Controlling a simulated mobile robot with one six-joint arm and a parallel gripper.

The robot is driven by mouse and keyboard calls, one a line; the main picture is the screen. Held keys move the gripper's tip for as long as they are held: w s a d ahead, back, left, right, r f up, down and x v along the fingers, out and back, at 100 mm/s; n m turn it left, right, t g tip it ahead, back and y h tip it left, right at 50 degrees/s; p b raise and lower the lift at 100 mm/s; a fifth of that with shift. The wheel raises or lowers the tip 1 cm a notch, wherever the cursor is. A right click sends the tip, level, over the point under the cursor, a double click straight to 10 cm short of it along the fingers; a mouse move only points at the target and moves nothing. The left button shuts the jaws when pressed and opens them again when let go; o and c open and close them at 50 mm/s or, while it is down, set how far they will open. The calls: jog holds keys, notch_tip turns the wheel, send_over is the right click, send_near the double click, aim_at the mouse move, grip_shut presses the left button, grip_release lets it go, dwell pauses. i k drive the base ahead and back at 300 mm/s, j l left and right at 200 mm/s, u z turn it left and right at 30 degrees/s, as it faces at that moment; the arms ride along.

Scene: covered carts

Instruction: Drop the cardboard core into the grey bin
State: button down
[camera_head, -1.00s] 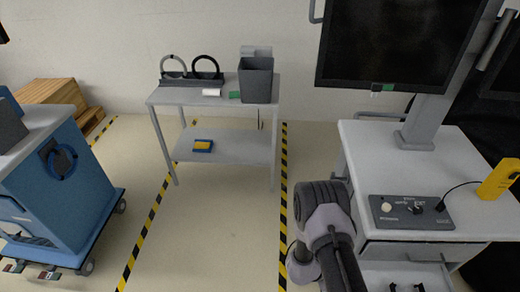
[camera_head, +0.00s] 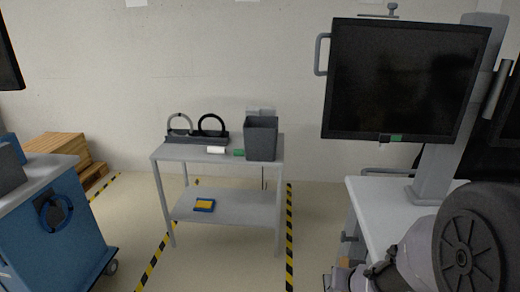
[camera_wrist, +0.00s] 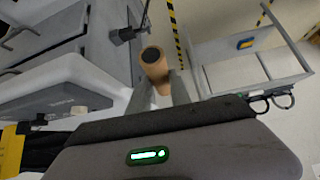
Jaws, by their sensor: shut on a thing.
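The cardboard core (camera_wrist: 153,66) is a short tan tube with a dark open end, seen in the wrist view. My gripper (camera_wrist: 160,88) is shut on it, one grey finger on each side. The grey bin (camera_head: 261,138) is an upright square container at the right end of the light grey cart's top (camera_head: 188,153) in the head view. My gripper and the core are well apart from the bin. In the head view my arm fills the lower right and my fingers cannot be clearly made out.
A white roll (camera_head: 216,150) and a green item (camera_head: 238,153) lie left of the bin, before a rack with two rings (camera_head: 197,137). A blue and yellow item (camera_head: 204,205) is on the lower shelf. A monitor (camera_head: 405,80) stands at right, a blue cart (camera_head: 58,225) at left. Floor between is clear.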

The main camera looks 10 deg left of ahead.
aim_at(265, 154)
jog(key=i+j, duration=0.4)
jog(key=i+j+z, duration=0.15)
jog(key=i+j, duration=0.2)
jog(key=j, duration=0.25)
jog(key=i+j, duration=0.35)
jog(key=j, duration=0.2)
jog(key=i+j+z, duration=0.1)
jog(key=i+j, duration=0.25)
jog(key=j, duration=0.2)
jog(key=i+j, duration=0.35)
jog(key=j, duration=0.2)
jog(key=i+j+z, duration=0.15)
jog(key=i+j, duration=0.15)
jog(key=j, duration=0.3)
jog(key=i+j, duration=0.3)
jog(key=j, duration=0.3)
jog(key=i+j+z, duration=0.1)
jog(key=i+j, duration=0.2)
jog(key=j, duration=0.3)
